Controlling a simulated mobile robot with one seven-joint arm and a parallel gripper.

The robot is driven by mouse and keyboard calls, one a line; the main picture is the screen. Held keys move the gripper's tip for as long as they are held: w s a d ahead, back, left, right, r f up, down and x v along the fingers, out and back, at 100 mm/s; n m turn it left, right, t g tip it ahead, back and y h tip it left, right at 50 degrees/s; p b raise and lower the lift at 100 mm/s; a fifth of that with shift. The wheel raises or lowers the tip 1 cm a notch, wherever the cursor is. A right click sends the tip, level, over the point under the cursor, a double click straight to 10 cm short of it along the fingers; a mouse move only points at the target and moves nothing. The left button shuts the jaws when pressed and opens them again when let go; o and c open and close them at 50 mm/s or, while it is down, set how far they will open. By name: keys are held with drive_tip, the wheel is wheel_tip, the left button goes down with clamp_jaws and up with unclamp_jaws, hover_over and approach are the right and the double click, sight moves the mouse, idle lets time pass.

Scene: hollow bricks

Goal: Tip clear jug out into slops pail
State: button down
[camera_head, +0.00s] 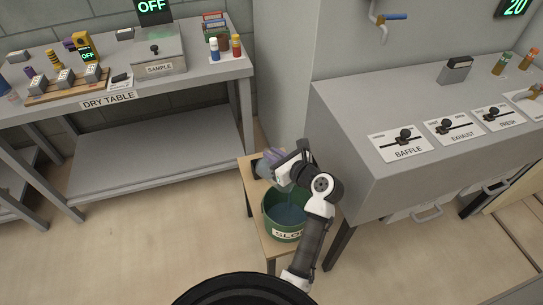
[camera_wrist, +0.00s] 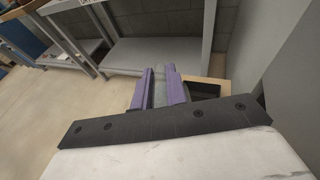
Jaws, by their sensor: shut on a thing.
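The green slops pail (camera_head: 270,222) stands on a small wooden stool, its white label partly readable and bluish-grey liquid inside. My gripper (camera_head: 273,157) is above the pail's far rim, its purple fingers pointing to the left. It is shut on the clear jug (camera_head: 272,172), a greyish see-through shape that looks tilted over the far side of the pail. In the wrist view the purple fingers (camera_wrist: 160,88) flank a narrow grey translucent strip of the jug (camera_wrist: 161,94). Most of the jug is hidden, and I cannot tell whether liquid is leaving it.
The wooden stool (camera_head: 253,205) stands between the dry table (camera_head: 170,82) and a grey bench (camera_head: 350,125) with labelled levers. A dark object (camera_wrist: 205,90) lies on the stool beside the fingers. Open floor (camera_head: 130,245) lies to the left.

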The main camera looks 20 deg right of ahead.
drive_tip(key=shift+s+d+f+t+y+b, duration=0.3)
drive_tip(key=shift+s+t+b, duration=0.3)
drive_tip(key=shift+b, duration=0.3)
drive_tip(key=shift+s+d+f+t+y+b, duration=0.2)
drive_tip(key=shift+s+f+t+y+b, duration=0.15)
drive_tip(key=shift+s+t+b, duration=0.4)
drive_tip(key=shift+s+d+t+b, duration=0.3)
drive_tip(key=shift+s+t+b, duration=0.1)
drive_tip(key=shift+b, duration=0.5)
drive_tip(key=shift+s+d+r+t+y+b, duration=0.2)
drive_tip(key=shift+s+t+y+b, duration=0.15)
drive_tip(key=shift+s+t+b, duration=0.1)
idle(1.2)
